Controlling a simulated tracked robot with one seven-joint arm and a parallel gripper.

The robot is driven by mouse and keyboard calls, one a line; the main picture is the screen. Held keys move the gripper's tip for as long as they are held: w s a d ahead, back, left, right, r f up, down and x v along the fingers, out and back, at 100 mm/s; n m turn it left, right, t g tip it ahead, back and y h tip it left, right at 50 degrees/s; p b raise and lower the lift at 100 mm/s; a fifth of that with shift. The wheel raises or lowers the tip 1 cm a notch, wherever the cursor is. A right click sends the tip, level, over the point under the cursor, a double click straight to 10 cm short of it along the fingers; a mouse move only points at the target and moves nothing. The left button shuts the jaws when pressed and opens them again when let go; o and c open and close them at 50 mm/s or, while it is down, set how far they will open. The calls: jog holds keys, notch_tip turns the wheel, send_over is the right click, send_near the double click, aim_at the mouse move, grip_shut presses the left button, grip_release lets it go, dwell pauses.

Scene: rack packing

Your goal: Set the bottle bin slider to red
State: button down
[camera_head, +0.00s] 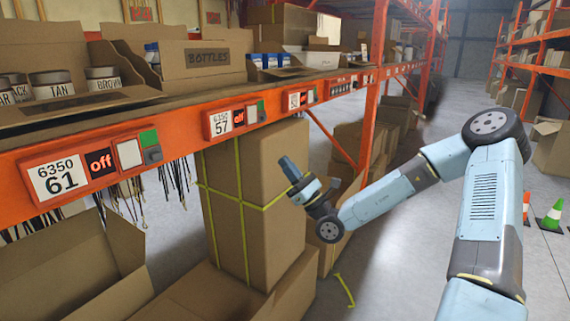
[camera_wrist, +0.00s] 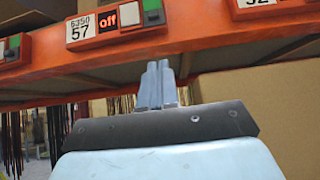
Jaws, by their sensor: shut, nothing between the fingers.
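The bottle bin is the open cardboard box marked BOTTLES (camera_head: 208,57) on the shelf. Below it on the orange beam is the red panel labelled 6350 57 (camera_head: 226,122), also in the wrist view (camera_wrist: 83,28). Its display reads "off" and its square is white. Its slider (camera_head: 256,111) shows green above, with the grey knob low; it also shows in the wrist view (camera_wrist: 153,12). My gripper (camera_head: 287,164) is shut and empty, below and right of that panel in the head view. In the wrist view its fingertips (camera_wrist: 157,66) lie under the slider, apart from it.
Panel 6350 61 (camera_head: 95,168) is at the left, with its own slider showing green. Another panel (camera_head: 299,96) is to the right. Tall strapped cartons (camera_head: 255,195) stand beneath the beam beside my gripper. An open box (camera_head: 75,270) is at lower left. Floor at the right is partly clear.

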aim_at(263, 117)
jog(key=w+a+r, duration=0.3)
jog(key=a+r, duration=0.1)
jog(key=r, duration=0.5)
jog(key=shift+r, duration=0.15)
jog(key=shift+w+r, duration=0.1)
jog(key=shift+a+r, duration=0.1)
jog(key=shift+r, duration=1.7)
jog(key=shift+f, duration=0.1)
